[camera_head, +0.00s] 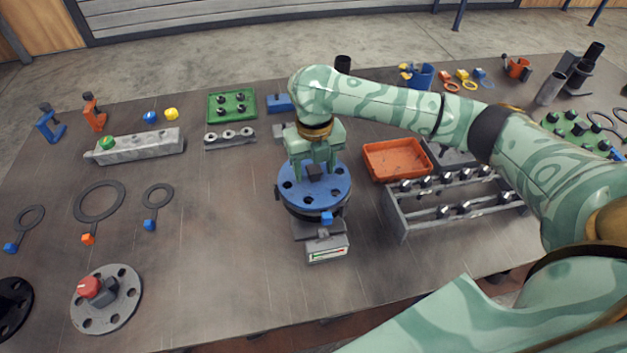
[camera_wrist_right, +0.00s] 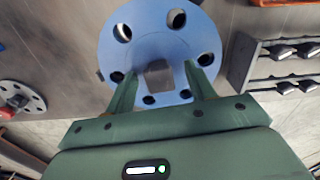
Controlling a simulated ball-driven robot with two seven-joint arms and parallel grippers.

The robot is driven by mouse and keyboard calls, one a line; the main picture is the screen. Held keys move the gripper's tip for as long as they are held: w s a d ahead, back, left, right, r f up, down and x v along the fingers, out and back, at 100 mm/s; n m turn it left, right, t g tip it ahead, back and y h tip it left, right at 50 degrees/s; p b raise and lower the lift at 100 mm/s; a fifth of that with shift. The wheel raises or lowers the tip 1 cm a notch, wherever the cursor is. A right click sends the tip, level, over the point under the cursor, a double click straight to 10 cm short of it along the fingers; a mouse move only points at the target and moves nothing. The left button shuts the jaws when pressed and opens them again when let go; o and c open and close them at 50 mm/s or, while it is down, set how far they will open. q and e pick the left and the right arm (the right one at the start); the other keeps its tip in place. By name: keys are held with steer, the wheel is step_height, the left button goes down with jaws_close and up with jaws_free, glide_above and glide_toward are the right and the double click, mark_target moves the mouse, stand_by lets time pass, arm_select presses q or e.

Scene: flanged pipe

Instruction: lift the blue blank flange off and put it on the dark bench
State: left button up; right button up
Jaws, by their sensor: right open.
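The blue blank flange (camera_head: 330,199) is a round disc with bolt holes and a dark square knob (camera_head: 314,172) in its middle. It lies flat on a dark pipe flange on a stand, near the middle of the dark bench (camera_head: 225,265). My right gripper (camera_head: 316,172) is over it, pointing down, its open fingers on either side of the knob. The right wrist view also shows the blue flange (camera_wrist_right: 142,38), with the knob (camera_wrist_right: 158,74) between the fingertips (camera_wrist_right: 160,82). Contact cannot be told. My left gripper is not in view.
An orange tray (camera_head: 397,160) and a grey rack of bolts (camera_head: 398,215) stand to the right. A grey flange with a red knob (camera_head: 120,315) lies at the front left. Ring gaskets (camera_head: 122,200) lie at left. The bench between them and the stand is clear.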

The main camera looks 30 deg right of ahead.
mark_target(329, 185)
steer(key=shift+r, duration=0.1)
jaws_close()
steer(key=shift+r, duration=0.1)
steer(key=shift+w+r+p, duration=0.1)
steer(key=shift+r+p, duration=0.3)
steer(key=shift+r, duration=0.25)
steer(key=s+d+r+p, duration=0.5)
steer(key=s+d+r, duration=0.1)
steer(key=s+r, duration=0.5)
steer(key=shift+s+d+r+p, duration=0.3)
steer(key=shift+s+d, duration=0.05)
steer(key=shift+s, duration=0.4)
